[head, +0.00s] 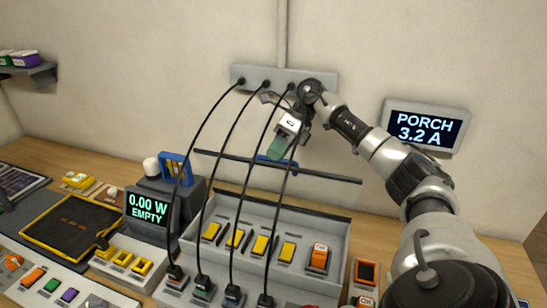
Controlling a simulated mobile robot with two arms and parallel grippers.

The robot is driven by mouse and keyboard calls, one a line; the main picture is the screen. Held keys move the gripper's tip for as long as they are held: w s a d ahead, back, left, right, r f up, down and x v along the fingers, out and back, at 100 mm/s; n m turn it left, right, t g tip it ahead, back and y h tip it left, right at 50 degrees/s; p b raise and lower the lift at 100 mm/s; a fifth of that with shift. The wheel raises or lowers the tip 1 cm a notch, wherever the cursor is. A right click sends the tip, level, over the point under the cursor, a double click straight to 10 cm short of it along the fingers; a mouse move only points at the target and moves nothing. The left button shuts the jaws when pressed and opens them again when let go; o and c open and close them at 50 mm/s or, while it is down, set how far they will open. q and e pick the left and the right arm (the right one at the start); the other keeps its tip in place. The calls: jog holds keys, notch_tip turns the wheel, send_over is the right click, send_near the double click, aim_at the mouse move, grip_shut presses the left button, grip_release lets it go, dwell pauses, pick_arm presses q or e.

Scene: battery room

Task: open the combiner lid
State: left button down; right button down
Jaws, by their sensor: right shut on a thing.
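The combiner (340,240) is a grey box at the centre, with several yellow switches and one orange switch showing inside. A long dark bar (325,175), which looks like the raised edge of its lid, stands above and behind the box. A blue grip (262,160) is at the middle of this bar. My right gripper (277,155) reaches down from above and is shut on the blue grip, whose contact is partly hidden by the fingers. The panel between bar and box is hard to make out. My left gripper is not in view.
Several black cables (205,125) run from a grey wall strip (325,77) down across the combiner to plugs at its front. A meter reading 0.00 W EMPTY (146,205) stands left. A PORCH 3.2 A display (424,127) hangs on the wall right.

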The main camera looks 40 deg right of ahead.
jog(key=d+f, duration=0.1)
jog(key=w+d+f, duration=0.1)
jog(key=d, duration=0.1)
jog(key=shift+w, duration=0.1)
jog(key=shift+f+g, duration=0.1)
jog(key=shift+g, duration=0.2)
jog(key=c, duration=1.3)
grip_release()
jog(key=shift+w, duration=0.1)
jog(key=shift+o, duration=0.9)
jog(key=shift+w+d+f, duration=0.15)
jog(key=shift+w+d, duration=0.05)
jog(key=shift+d, duration=0.25)
jog(key=s+d+r+b, duration=0.2)
jog(key=s+r+b, duration=0.2)
jog(key=s+r, duration=0.7)
jog(key=shift+d+r+b, duration=0.2)
jog(key=shift+d+b, duration=0.2)
